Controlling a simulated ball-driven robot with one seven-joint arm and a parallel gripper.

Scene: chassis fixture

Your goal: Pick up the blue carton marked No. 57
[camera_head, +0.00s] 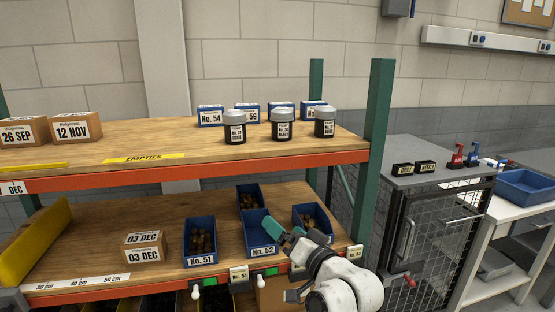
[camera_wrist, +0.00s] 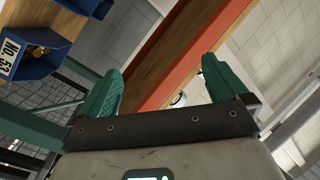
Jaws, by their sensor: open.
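Several blue cartons stand in a row at the back right of the upper shelf in the head view. The leftmost carton (camera_head: 210,116) reads No. 54, and the one beside it (camera_head: 250,114) shows 56. The third carton (camera_head: 281,105) and the rightmost carton (camera_head: 313,108) are partly hidden behind jars, and I cannot read their numbers, so I cannot tell which is No. 57. My gripper (camera_head: 285,231) is at the lower shelf's front, below the cartons and apart from them. In the wrist view its teal fingers (camera_wrist: 161,82) are spread with nothing between them.
Dark jars with grey lids (camera_head: 282,128) stand before the cartons. The orange shelf edge (camera_head: 215,175) and green post (camera_head: 379,110) bound the upper shelf. Blue bins (camera_head: 200,240) sit below. A brown box (camera_head: 77,129) stands upper left. The upper shelf's middle is clear.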

